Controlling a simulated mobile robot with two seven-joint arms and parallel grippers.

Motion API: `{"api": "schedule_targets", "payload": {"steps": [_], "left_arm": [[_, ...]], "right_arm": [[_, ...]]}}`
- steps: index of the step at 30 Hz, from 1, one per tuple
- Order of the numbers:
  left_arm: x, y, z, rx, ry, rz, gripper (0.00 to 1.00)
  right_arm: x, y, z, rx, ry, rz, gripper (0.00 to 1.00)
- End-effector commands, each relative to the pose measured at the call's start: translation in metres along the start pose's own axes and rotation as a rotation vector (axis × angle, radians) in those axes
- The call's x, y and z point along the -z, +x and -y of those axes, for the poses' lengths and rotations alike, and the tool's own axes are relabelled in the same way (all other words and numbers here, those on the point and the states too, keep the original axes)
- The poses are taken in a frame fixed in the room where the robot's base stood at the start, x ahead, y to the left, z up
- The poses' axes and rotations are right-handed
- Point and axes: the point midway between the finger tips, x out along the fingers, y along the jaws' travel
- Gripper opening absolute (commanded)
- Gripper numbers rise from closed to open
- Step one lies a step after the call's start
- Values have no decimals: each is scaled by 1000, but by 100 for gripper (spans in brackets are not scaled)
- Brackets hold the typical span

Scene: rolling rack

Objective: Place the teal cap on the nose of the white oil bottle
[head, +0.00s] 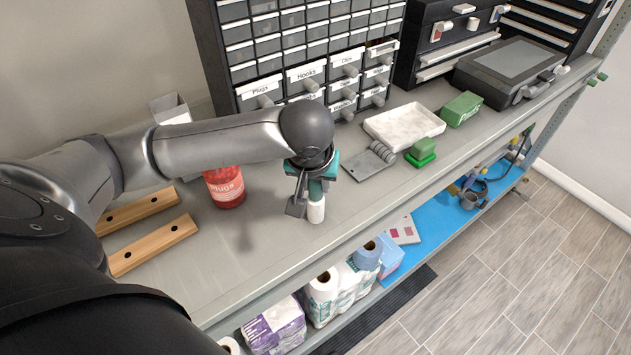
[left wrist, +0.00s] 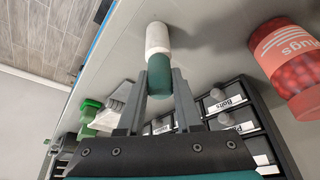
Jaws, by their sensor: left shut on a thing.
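My left gripper (head: 312,203) is above the bench with its fingers closed around a dark teal cylinder, which I take to be the teal cap (left wrist: 159,76). The teal piece also shows between the fingers in the head view (head: 315,189). A white rounded cylinder, apparently the white oil bottle (left wrist: 157,38), lines up end to end with it beyond the fingertips; it also shows below the gripper in the head view (head: 316,211). They appear to meet, but I cannot tell how they are joined or whether the white piece touches the bench. My right gripper is not in view.
A red jar (head: 225,188) stands left of the gripper. Wooden bars (head: 153,246) lie at left. Drawer cabinets stand behind. A white tray (head: 404,125), a green box (head: 461,109) and a green block (head: 421,152) are to the right. The bench front is clear.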

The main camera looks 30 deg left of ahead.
Motion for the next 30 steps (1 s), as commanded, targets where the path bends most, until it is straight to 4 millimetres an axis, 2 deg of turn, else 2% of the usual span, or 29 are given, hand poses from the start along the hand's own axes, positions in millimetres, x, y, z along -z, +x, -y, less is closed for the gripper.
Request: {"api": "schedule_targets", "payload": {"steps": [3,4,11,22,26,30], "left_arm": [[-2,3,0,0,0,1,0],[-1,3,0,0,0,1,36],[-1,3,0,0,0,0,62],[1,-3,0,-1,1,-1,64],[1,-24,-1,-3,2,-2,64],[2,-56,-1,-4,1,-3,64]], "right_arm": [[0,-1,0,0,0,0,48],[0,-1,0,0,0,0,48],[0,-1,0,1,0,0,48],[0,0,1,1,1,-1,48],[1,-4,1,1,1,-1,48],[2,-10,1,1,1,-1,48]]}}
